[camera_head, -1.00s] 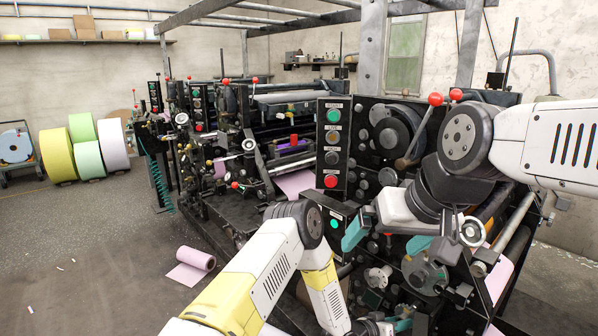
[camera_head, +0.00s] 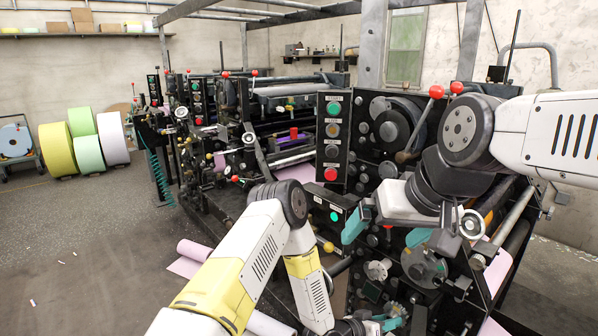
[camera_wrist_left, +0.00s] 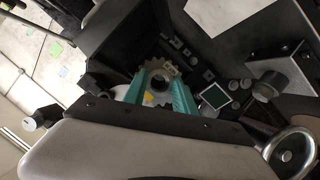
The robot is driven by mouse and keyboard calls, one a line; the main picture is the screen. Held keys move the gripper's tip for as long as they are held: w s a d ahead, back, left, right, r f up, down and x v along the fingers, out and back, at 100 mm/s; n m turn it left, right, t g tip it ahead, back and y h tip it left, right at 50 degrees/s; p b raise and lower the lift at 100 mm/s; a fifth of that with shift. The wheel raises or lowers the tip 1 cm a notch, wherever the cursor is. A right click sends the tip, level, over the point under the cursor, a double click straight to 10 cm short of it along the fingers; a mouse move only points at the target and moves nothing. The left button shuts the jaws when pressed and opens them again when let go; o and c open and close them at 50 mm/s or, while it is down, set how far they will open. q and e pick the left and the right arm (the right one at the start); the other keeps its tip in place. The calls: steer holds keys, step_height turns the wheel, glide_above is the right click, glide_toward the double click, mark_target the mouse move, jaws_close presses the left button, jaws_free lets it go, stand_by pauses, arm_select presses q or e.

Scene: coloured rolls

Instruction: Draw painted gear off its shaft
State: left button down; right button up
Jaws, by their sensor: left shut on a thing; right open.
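The gear (camera_wrist_left: 158,73) shows in the left wrist view as a grey toothed wheel with a dark centre. A small yellow patch (camera_wrist_left: 148,98) shows beside its lower left edge. My left gripper (camera_wrist_left: 163,95) is shut on the gear, one teal finger on each side. I cannot tell whether the gear is still on its shaft. My right gripper (camera_head: 386,232) is open and empty, higher up before the machine.
The black press (camera_head: 290,140) fills the middle, with a button panel (camera_head: 332,138) and red-knobbed levers (camera_head: 436,92). Metal wheels (camera_head: 425,268) lie close to my grippers. A pink roll (camera_head: 194,251) lies on the floor. Large coloured rolls (camera_head: 57,149) stand far left; the left floor is mostly clear.

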arm_select(q)
steer(key=shift+s+d+v, duration=0.1)
steer(key=shift+s+v, duration=0.05)
steer(key=shift+v, duration=0.85)
steer(key=shift+s+d+v, duration=0.1)
steer(key=shift+s+v, duration=0.05)
steer(key=shift+v, duration=0.8)
steer(key=shift+r, duration=0.2)
